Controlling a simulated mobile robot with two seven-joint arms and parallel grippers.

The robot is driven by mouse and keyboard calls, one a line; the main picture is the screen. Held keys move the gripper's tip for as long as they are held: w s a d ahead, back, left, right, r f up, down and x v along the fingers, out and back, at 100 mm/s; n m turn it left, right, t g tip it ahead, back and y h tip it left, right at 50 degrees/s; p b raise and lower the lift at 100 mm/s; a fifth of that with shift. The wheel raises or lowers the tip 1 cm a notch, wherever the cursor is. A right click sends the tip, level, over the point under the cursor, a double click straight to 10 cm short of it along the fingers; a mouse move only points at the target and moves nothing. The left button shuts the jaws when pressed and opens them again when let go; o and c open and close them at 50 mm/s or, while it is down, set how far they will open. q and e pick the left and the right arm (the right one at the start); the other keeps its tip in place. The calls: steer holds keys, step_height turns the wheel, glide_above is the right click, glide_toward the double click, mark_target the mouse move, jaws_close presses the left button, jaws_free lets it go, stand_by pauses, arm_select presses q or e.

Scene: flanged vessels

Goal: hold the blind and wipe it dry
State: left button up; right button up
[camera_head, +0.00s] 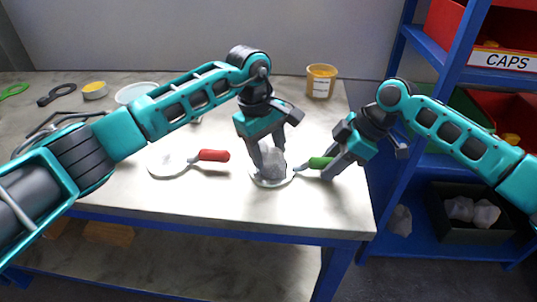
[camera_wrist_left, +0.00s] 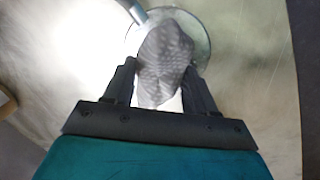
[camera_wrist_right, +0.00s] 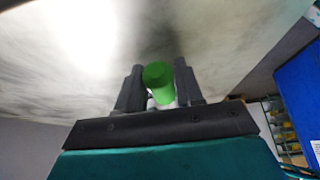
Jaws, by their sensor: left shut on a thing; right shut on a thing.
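A round metal blind with a green handle (camera_head: 320,162) lies at the front right of the table. Its disc (camera_head: 258,181) is partly hidden by a grey cloth (camera_head: 271,162). My left gripper (camera_head: 268,155) is shut on the cloth, which rests over the disc; the cloth also fills the space between the fingers in the left wrist view (camera_wrist_left: 165,65). My right gripper (camera_head: 330,170) is shut on the green handle, seen end-on in the right wrist view (camera_wrist_right: 158,75). A second disc (camera_head: 170,164) with a red handle (camera_head: 213,155) lies to the left, untouched.
The table (camera_head: 230,205) has a yellow tub (camera_head: 320,80) at the back right. A blue rack (camera_head: 440,90) with a "CAPS" label and bins stands right of the table. The table's front is clear.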

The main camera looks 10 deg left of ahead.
arm_select(q)
steer(key=shift+w+a, duration=0.2)
steer(key=shift+w, duration=0.75)
steer(key=shift+s+a, duration=0.2)
steer(key=shift+s, duration=1.15)
steer(key=shift+s+a, duration=0.15)
steer(key=shift+s, duration=1.2)
steer(key=shift+w+a+r, duration=0.1)
steer(key=shift+w+a, duration=0.1)
steer(key=shift+w, duration=1.25)
steer(key=shift+w+a, duration=0.2)
steer(key=shift+w, duration=1.2)
steer(key=shift+s+r, duration=0.1)
steer(key=shift+r, duration=3.85)
arm_select(e)
steer(key=o, duration=1)
steer(key=shift+r, duration=0.1)
steer(key=v, duration=1.2)
